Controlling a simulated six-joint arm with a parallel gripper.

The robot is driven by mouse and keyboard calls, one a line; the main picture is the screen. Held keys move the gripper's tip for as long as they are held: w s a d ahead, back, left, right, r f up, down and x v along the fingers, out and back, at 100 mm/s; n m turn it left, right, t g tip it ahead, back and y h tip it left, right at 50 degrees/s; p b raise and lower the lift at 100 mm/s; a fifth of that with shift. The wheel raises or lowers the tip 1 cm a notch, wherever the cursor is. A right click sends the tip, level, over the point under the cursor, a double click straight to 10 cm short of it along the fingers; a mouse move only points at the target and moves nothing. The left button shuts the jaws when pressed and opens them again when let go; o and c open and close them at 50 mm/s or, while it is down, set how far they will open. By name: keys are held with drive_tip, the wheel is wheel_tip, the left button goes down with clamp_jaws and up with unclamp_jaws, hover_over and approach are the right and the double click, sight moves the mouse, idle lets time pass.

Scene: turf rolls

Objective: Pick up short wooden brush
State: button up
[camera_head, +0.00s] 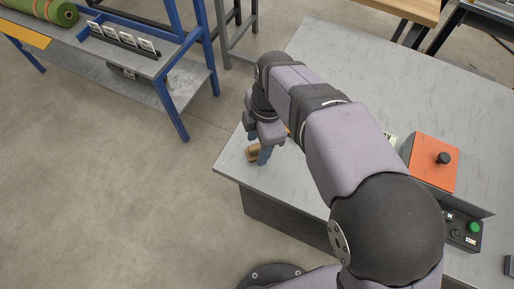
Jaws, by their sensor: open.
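The short wooden brush (252,154) lies on the grey tabletop (234,172) near its left corner. It is a small tan shape, partly hidden behind my gripper. My gripper (264,157) points down at the brush, with its blue-grey fingers close to the brush's right side. The gripper is open. I cannot tell from this view whether the fingers touch the brush or stand around it.
An orange box with a black knob (434,162) and a control panel with a green button (474,228) stand at the table's right. A blue-framed bench (140,62) with a green roll (45,10) is at the upper left.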

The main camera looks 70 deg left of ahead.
sight(258, 146)
drive_tip(key=shift+s+f, duration=0.1)
drive_tip(key=shift+f, duration=0.85)
clamp_jaws()
wheel_tip(258, 146, up, 10)
drive_tip(key=shift+r+b, duration=0.1)
drive_tip(key=shift+b, duration=0.3)
